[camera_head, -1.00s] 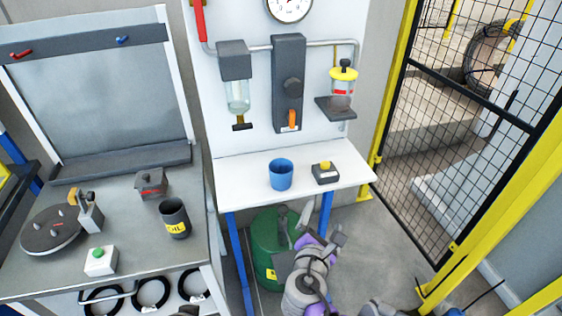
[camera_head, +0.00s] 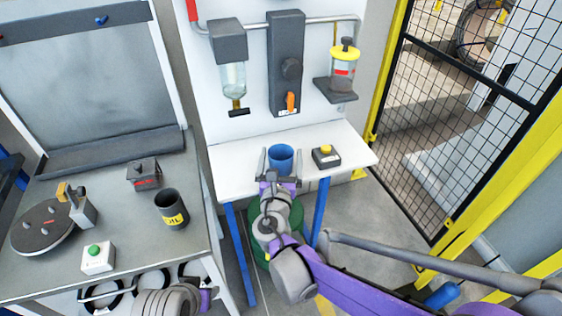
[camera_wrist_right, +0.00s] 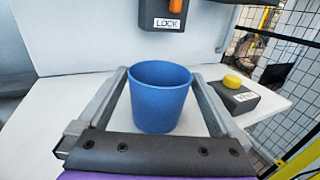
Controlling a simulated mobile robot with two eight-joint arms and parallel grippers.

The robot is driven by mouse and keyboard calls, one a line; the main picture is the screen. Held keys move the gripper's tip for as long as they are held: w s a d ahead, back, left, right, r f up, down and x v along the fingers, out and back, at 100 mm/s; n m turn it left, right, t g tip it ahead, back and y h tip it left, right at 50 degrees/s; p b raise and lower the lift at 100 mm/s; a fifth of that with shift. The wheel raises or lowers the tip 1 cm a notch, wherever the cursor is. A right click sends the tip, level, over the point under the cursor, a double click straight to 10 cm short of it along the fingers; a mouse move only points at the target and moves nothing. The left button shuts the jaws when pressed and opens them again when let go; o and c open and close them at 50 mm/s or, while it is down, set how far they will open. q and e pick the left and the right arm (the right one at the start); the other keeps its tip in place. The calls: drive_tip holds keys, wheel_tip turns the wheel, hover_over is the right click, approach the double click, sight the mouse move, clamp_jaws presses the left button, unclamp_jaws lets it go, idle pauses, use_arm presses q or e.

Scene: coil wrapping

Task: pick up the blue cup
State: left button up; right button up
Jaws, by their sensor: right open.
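The blue cup (camera_head: 281,160) stands upright on the white shelf table below the wall panel. My right gripper (camera_head: 280,152) is open, with one finger on each side of the cup. In the right wrist view the cup (camera_wrist_right: 160,97) sits between the two fingers, with a visible gap on both sides, and is not gripped. The lower front of the cup is partly hidden by the gripper in the head view. Part of my left arm shows at the bottom left of the head view; its fingers cannot be made out.
A grey box with a yellow button (camera_head: 326,156) stands just right of the cup. A valve block with an orange lever (camera_head: 290,102) hangs above and behind. A dark oil cup (camera_head: 171,208) stands on the left bench. A yellow-framed mesh fence (camera_head: 455,120) is at the right.

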sight(282, 149)
drive_tip(key=w, duration=0.3)
drive_tip(key=shift+w+d, duration=0.1)
drive_tip(key=shift+w, duration=0.1)
drive_tip(key=shift+s, duration=0.15)
drive_tip(key=shift+c, duration=0.6)
drive_tip(key=c, duration=1)
drive_tip(key=shift+c, duration=0.2)
